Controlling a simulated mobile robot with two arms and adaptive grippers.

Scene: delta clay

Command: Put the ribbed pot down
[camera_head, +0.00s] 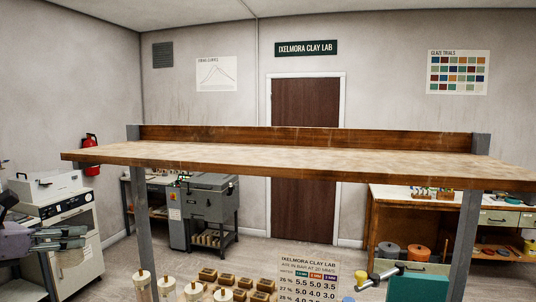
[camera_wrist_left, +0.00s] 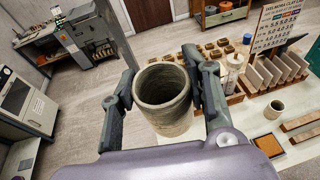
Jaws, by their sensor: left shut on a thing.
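The ribbed pot (camera_wrist_left: 162,92) is a grey-brown open cylinder with fine rings around its wall. In the left wrist view it sits between the fingers of my left gripper (camera_wrist_left: 162,78), which is shut on it. I look down into its empty mouth. Its lower part is partly hidden, and the pot lies in front of the pale tabletop's edge and the floor. In the head view my left gripper (camera_head: 74,238) is at the left edge, lower than the raised wooden shelf; I cannot make out the pot there. My right gripper is not in view.
The raised wooden shelf (camera_head: 300,160) is bare. Below it, the pale tabletop (camera_wrist_left: 238,122) holds wooden blocks (camera_head: 208,274), white bottles (camera_head: 143,286), a numbered sign (camera_head: 308,275) and a small cup (camera_wrist_left: 274,109). Bare tabletop shows around the cup.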

